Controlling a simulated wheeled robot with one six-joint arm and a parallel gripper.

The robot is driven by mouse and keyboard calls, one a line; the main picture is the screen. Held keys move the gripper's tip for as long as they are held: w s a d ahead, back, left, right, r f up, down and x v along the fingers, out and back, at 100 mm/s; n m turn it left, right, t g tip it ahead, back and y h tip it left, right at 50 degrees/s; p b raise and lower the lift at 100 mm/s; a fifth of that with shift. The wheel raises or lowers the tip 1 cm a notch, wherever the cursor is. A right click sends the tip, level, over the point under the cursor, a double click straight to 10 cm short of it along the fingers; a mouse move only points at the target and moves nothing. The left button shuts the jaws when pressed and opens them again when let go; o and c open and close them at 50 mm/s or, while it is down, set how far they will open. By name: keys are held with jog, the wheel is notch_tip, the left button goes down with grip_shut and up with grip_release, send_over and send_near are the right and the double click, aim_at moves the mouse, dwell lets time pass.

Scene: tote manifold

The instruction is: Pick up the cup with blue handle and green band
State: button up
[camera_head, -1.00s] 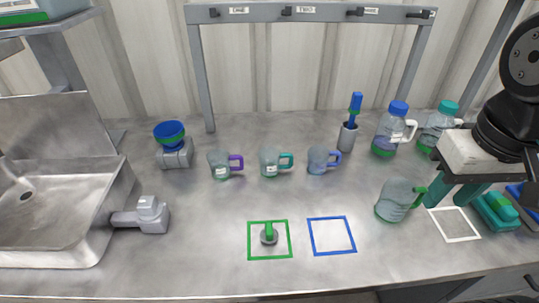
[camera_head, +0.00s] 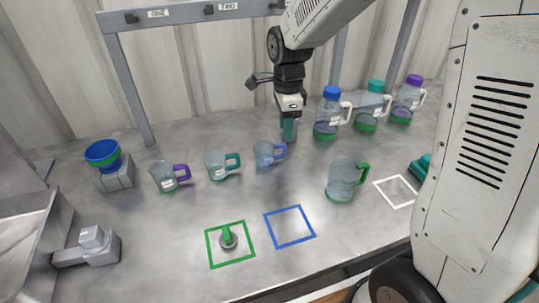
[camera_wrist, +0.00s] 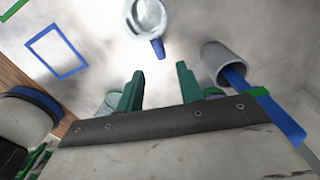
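In the head view, a small clear cup with a blue handle (camera_head: 265,153) stands upright at the right end of a row of three cups. I cannot make out its band colour. In the wrist view the cup (camera_wrist: 147,18) is seen from above, beyond the fingertips, its blue handle (camera_wrist: 157,48) pointing toward my gripper. My gripper (camera_head: 289,130) points down, right of the cup and apart from it. In the wrist view its two green fingers (camera_wrist: 158,78) are spread with nothing between them.
Cups with purple (camera_head: 165,177) and teal (camera_head: 217,165) handles stand left. A green-handled jug (camera_head: 342,180) stands in front right; lidded bottles (camera_head: 328,115) stand right. The blue square (camera_head: 290,226) is empty.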

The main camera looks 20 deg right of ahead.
aim_at(285, 146)
jog(key=shift+w+f, duration=0.25)
jog(key=shift+f, duration=0.2)
jog(key=f, duration=0.7)
jog(key=shift+s+d+f, duration=0.1)
jog(key=shift+s+f, duration=0.1)
grip_shut()
